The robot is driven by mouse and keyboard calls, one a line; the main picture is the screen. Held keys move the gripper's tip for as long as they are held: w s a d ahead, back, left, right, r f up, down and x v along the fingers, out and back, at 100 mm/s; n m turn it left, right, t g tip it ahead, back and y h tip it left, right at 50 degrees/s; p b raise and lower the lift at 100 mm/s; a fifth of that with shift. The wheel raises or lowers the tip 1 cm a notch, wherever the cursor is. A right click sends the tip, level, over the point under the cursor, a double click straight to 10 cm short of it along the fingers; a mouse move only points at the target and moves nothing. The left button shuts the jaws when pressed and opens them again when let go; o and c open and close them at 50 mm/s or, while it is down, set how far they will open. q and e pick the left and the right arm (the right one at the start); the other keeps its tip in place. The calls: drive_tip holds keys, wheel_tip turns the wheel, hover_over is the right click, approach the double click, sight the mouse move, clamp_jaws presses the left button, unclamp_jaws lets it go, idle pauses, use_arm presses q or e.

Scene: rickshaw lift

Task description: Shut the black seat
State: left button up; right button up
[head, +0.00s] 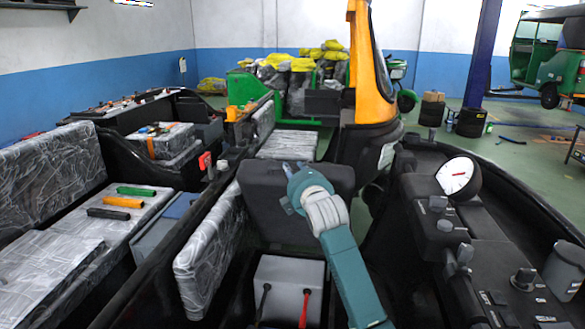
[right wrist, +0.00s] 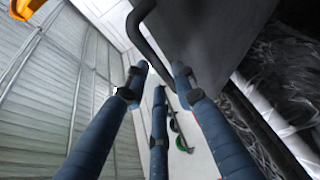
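The black seat (head: 262,205) stands raised and tilted up in the middle of the head view. Below it is an open compartment holding a grey battery box (head: 285,285). My right gripper (head: 293,170) is at the seat's upper edge, and its arm hides the seat's right part. In the right wrist view, my right gripper (right wrist: 160,85) has its blue fingers spread, with nothing between them. A dark flat panel, apparently the seat (right wrist: 215,40), is just beyond the fingers. I cannot tell whether they touch. My left gripper is not in view.
A bent black bar (right wrist: 155,45) passes close to the fingertips. A plastic-wrapped seat back (head: 210,250) stands left of the compartment. The black dashboard (head: 480,250) with a white gauge (head: 458,176) is at the right. Several tool handles lie on the wrapped seats at the left.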

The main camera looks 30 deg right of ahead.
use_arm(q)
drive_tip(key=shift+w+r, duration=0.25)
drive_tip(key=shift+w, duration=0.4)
use_arm(e)
drive_tip(key=shift+x, duration=1.05)
clamp_jaws()
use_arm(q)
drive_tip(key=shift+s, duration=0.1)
